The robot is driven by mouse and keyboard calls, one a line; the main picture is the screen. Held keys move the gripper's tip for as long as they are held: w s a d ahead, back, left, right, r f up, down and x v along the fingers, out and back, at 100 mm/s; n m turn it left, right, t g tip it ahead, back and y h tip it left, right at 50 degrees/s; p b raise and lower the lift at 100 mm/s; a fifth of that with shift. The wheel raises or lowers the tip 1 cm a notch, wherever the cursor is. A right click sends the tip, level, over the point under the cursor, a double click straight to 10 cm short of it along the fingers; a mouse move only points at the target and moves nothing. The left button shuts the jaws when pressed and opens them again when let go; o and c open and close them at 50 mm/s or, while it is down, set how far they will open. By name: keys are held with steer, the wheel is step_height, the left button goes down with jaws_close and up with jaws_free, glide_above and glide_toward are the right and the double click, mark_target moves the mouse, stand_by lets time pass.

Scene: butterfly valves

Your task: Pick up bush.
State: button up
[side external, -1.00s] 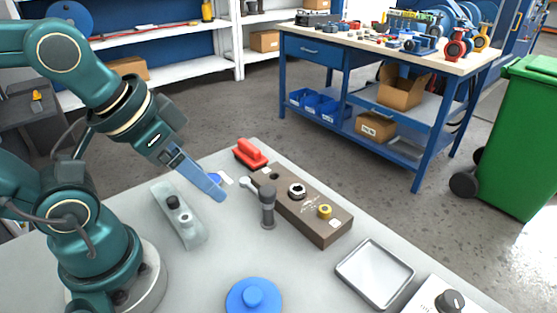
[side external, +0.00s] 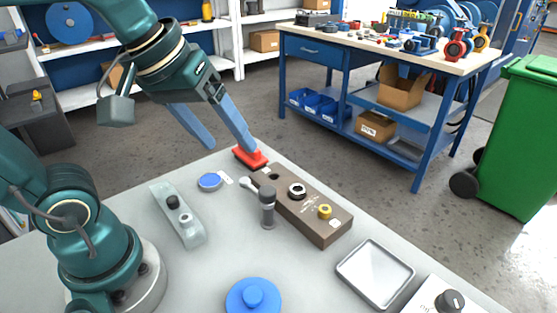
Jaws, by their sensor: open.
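A small brass-yellow ring (side external: 325,211), which looks like a bush, sits on the right end of the brown block (side external: 318,229). A dark-and-light ring (side external: 297,190) sits nearer the block's middle, and a dark hole shows at its far end. I cannot tell for sure which ring is the bush. My gripper (side external: 231,147) is open, its two long blue fingers spread and nothing between them. It is above the far edge of the bench, up and left of the block. One fingertip partly covers a red item (side external: 246,160).
A dark grey upright post (side external: 267,208) stands in front of the block. A grey fixture (side external: 182,218), a blue disc (side external: 210,181), a blue knobbed lid (side external: 253,297), a metal tray (side external: 375,273) and a control box (side external: 446,299) are on the bench.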

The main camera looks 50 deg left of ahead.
steer(key=w+n+g, duration=0.1)
steer(key=w+n, duration=0.2)
steer(key=w, duration=0.3)
steer(key=n+g, duration=0.3)
steer(key=g, duration=0.1)
glide_above(298, 183)
steer(key=s+d, duration=0.1)
step_height(298, 183, down, 12)
steer(key=shift+s+d+r, duration=0.1)
steer(key=shift+s+d, duration=0.05)
steer(key=shift+f, duration=2.45)
steer(key=shift+c, duration=0.3)
jaws_close()
steer(key=shift+r, duration=0.1)
